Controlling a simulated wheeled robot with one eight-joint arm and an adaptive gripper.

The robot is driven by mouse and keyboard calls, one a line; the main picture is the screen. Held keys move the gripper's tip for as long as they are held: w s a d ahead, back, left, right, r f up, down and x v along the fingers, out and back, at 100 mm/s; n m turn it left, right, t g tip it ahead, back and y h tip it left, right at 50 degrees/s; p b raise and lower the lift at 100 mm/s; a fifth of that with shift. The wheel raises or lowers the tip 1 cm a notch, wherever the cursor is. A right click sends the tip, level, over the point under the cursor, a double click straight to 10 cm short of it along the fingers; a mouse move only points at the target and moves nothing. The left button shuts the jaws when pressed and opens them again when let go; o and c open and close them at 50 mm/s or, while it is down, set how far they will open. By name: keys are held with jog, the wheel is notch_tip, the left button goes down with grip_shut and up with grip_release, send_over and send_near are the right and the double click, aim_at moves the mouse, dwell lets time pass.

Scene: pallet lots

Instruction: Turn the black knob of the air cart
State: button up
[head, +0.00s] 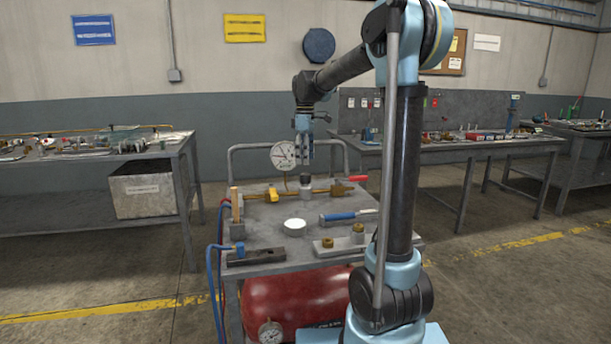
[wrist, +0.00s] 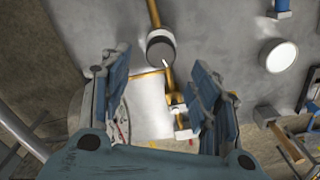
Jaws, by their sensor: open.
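The black knob (head: 306,180) stands upright on the brass pipe line along the back of the air cart's grey top (head: 272,222). In the wrist view the knob (wrist: 161,48) is a dark round cap with a pale mark at its edge. My gripper (head: 304,162) points down above the knob, apart from it. In the wrist view my gripper's (wrist: 158,66) two blue-grey fingers are wide apart with nothing between them, and the knob shows just beyond the gap between their tips. A white dial gauge (head: 283,155) stands beside the gripper on the left.
A red-handled valve (head: 355,180) is right of the knob, and a brass valve (head: 273,194) is left. A white disc (head: 294,226) and a blue-handled tool (head: 347,216) lie nearer. The cart's tube rail (head: 262,147) rises behind. Benches (head: 92,148) stand around.

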aim_at(305, 174)
notch_tip(305, 174, down, 7)
jog(key=shift+r, duration=0.1)
dwell(0.3)
jog(key=c, duration=1.1)
